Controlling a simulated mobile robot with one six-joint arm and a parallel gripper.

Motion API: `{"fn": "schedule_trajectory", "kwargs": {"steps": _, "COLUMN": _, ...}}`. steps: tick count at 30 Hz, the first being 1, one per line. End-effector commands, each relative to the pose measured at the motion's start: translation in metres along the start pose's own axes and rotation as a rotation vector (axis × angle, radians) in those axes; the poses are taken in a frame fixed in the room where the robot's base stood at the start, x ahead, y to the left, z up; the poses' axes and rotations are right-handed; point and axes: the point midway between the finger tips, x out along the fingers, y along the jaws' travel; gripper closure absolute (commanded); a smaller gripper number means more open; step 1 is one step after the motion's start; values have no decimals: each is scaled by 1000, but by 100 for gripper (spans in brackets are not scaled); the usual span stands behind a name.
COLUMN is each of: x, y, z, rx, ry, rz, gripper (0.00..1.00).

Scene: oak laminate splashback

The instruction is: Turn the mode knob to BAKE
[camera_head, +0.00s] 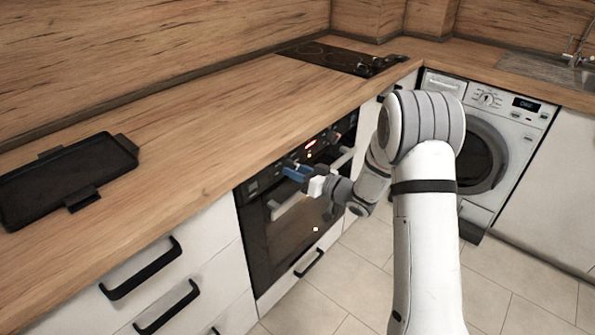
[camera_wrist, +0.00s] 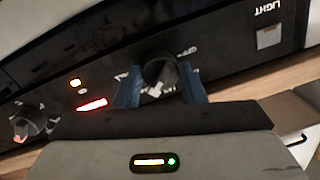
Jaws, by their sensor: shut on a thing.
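The oven (camera_head: 285,235) is built in under the wooden counter, with its control panel along the top. In the wrist view my gripper (camera_wrist: 160,88) has its two blue fingers on either side of a dark round knob (camera_wrist: 158,70) and is shut on it. Pale markings ring this knob; "OFF" seems to show at its upper right, and the other words are too blurred to read.
Another knob (camera_wrist: 35,122) sits left on the panel, beside a red lit display (camera_wrist: 91,104) and an amber light (camera_wrist: 75,83). A LIGHT button (camera_wrist: 268,37) is at the right. The oven door handle (camera_head: 290,205) runs below my gripper. A black tray (camera_head: 65,178) lies on the counter.

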Motion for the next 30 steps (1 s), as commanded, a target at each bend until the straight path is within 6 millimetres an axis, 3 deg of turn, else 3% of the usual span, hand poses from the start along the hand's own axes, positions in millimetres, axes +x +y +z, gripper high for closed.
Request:
{"fn": "schedule_trajectory", "kwargs": {"steps": 3, "x": 0, "y": 0, "z": 2, "rx": 2, "ry": -4, "rz": 0, "gripper": 86}}
{"fn": "schedule_trajectory", "kwargs": {"steps": 4, "x": 0, "y": 0, "z": 2, "rx": 1, "ry": -4, "rz": 0, "gripper": 62}}
{"fn": "schedule_trajectory", "kwargs": {"steps": 11, "x": 0, "y": 0, "z": 1, "rx": 0, "ry": -2, "rz": 0, "gripper": 43}}
{"fn": "schedule_trajectory", "kwargs": {"steps": 20, "x": -3, "y": 0, "z": 0, "rx": 0, "ry": 0, "rz": 1, "gripper": 42}}
{"fn": "schedule_trajectory", "kwargs": {"steps": 30, "x": -56, "y": 1, "z": 0, "rx": 0, "ry": 0, "rz": 4, "gripper": 42}}
